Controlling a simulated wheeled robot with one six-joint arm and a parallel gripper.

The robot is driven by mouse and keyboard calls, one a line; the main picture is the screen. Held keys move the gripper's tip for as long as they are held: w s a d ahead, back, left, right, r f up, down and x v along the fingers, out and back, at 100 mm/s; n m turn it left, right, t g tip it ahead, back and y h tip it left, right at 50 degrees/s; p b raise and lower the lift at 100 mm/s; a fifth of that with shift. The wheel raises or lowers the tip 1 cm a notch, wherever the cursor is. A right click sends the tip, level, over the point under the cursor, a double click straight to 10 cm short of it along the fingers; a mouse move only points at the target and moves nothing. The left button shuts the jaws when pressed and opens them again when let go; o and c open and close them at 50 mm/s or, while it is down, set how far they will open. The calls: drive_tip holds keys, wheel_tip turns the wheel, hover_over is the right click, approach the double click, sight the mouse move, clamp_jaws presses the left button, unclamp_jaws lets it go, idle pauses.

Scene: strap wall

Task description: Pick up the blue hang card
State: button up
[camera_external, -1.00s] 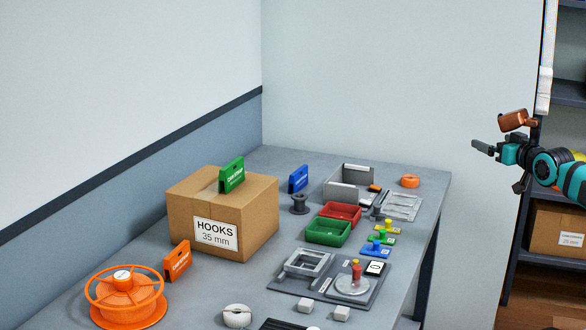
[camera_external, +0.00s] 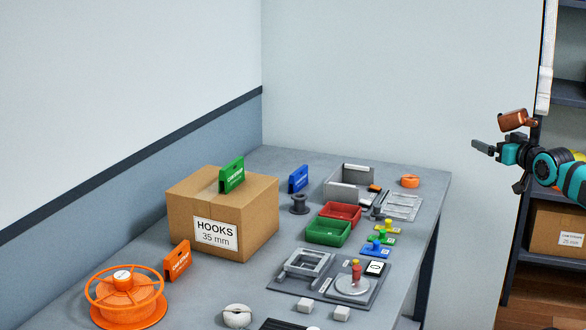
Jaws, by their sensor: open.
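The blue hang card (camera_external: 298,179) stands upright near the back of the grey table (camera_external: 215,284), behind a dark spool (camera_external: 299,204) and to the right of the cardboard box. It has pale lettering on its face and is not held. My gripper (camera_external: 486,154) is open and empty at the right of the view. It is raised above the table's level, well to the right of the card and apart from it.
A cardboard box labelled HOOKS (camera_external: 260,219) bears a green hang card (camera_external: 231,174). An orange hang card (camera_external: 177,261) stands near an orange reel (camera_external: 125,299). Red (camera_external: 340,214) and green (camera_external: 328,232) trays and a grey bin (camera_external: 343,189) stand to the right of the blue card.

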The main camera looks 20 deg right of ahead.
idle(0.4)
drive_tip(key=w+a+r+n+g+y, duration=0.1)
drive_tip(key=w+a+r+g, duration=0.1)
drive_tip(key=w, duration=0.4)
drive_tip(key=w+a+r+n+g, duration=0.1)
drive_tip(key=w+a+r, duration=0.15)
drive_tip(key=w, duration=0.35)
drive_tip(key=n+g+y, duration=0.1)
drive_tip(key=n+g, duration=0.5)
drive_tip(key=g, duration=0.6)
hover_over(299, 170)
drive_tip(key=s+d, duration=0.3)
wheel_tip(299, 170, down, 10)
drive_tip(key=x, duration=1.6)
drive_tip(key=shift+w+a+f, duration=0.1)
drive_tip(key=shift+a+f, duration=0.05)
drive_tip(key=shift+f, duration=0.15)
drive_tip(key=shift+c, duration=0.2)
drive_tip(key=c, duration=0.6)
